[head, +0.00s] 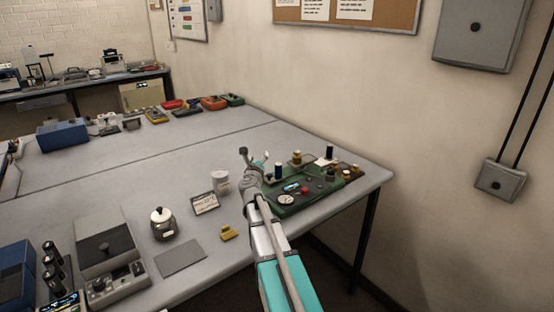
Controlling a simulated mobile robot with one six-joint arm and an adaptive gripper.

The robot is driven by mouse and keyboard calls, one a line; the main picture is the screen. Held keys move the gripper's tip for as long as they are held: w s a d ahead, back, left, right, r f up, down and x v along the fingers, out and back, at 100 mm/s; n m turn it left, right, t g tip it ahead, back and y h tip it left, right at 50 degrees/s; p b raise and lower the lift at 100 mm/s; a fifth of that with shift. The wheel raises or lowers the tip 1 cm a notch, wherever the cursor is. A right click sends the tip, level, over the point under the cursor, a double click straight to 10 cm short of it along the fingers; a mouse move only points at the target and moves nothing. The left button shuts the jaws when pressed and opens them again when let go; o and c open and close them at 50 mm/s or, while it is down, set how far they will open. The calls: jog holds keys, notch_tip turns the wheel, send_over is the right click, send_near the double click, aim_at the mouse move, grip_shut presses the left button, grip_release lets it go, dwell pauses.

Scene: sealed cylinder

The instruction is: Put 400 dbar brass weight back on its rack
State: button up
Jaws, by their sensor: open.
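My gripper (254,157) is open, above the table beside the left back edge of a green instrument panel (290,207). I see nothing held between its fingers. A small brass-coloured piece (296,158) stands at the back of the panel, to the right of my gripper. More small brass pieces (345,168) sit in a dark holder at the panel's right end; this looks like a weight rack. Markings are too small to read, so I cannot tell which piece is the 400 dbar weight. My arm hides the panel's left part.
Dark cylinders (278,172) and (329,153) stand near the panel.

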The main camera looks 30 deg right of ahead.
jog(key=s+a+r+n+g+y+p, duration=0.15)
jog(key=a+n+y+p, duration=0.45)
jog(key=a+n, duration=0.65)
jog(key=s+a+n+g+y+p, duration=0.15)
jog(key=a+n+y+p, duration=0.25)
jog(key=a+n+y, duration=0.7)
jog(key=s+a+n+g+h+p, duration=0.2)
jog(key=s+n+g+p, duration=0.3)
jog(key=s, duration=0.7)
jog(key=s+a+n+g+h+p, duration=0.3)
jog(key=s+a+n+g+p, duration=0.1)
jog(key=s+n, duration=0.6)
jog(key=s+a+g, duration=0.1)
jog(key=s+g, duration=0.1)
jog(key=shift+s+a+f+g+p, duration=0.2)
jog(key=shift+s+f+g+p, duration=0.15)
jog(key=shift+g+p, duration=0.05)
jog(key=shift+c, duration=0.2)
